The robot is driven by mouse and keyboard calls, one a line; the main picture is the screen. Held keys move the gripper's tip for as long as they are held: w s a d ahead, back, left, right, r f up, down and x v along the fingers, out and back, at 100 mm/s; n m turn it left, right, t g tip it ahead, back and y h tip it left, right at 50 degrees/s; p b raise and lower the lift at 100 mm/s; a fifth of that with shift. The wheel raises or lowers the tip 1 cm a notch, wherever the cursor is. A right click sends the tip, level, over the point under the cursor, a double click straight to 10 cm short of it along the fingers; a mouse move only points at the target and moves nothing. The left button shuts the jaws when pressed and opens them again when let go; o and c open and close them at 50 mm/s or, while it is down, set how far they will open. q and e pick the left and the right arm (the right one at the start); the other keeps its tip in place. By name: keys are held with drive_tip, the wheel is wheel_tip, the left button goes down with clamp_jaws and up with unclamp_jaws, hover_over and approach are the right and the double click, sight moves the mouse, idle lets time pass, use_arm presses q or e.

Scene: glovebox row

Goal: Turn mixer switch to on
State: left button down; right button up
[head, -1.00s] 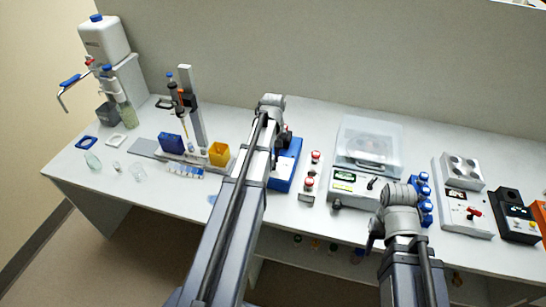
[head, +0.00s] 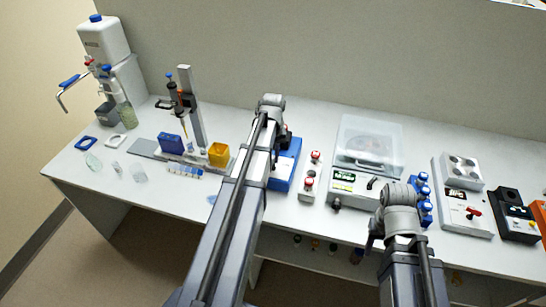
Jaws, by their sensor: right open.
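A grey bench device with a red lever switch (head: 473,212) on its front and round wells on top (head: 461,168) stands at the right. I cannot tell for sure which is the mixer, or the switch position. My right gripper (head: 376,232) is open at the bench's front edge, left of both devices and apart from them, partly covered by its wrist.
Blue-capped bottles (head: 425,200) stand close to my right wrist. Red-topped items (head: 309,183) stand between my arms. A pipette stand (head: 191,105), yellow box (head: 218,154) and glassware are at the left. An orange item (head: 540,217) is at the right edge.

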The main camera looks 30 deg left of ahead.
sight(273, 160)
use_arm(q)
drive_tip(key=c, duration=0.9)
unclamp_jaws()
wheel_tip(273, 160, up, 8)
drive_tip(key=p, duration=0.8)
drive_tip(key=shift+f, duration=0.1)
drive_tip(key=s+d+f+m+b, duration=0.2)
drive_tip(key=s+d, duration=0.3)
drive_tip(key=d, duration=0.4)
drive_tip(key=s+d+f+m+b, duration=0.3)
drive_tip(key=s+d, duration=0.3)
drive_tip(key=d, duration=0.4)
drive_tip(key=s+d+f+m+y+b, duration=0.1)
drive_tip(key=s+d+f+m+b, duration=0.2)
drive_tip(key=d, duration=0.7)
drive_tip(key=shift+s+d+m, duration=0.25)
drive_tip(key=shift+s+m, duration=0.85)
drive_tip(key=shift+s, duration=0.05)
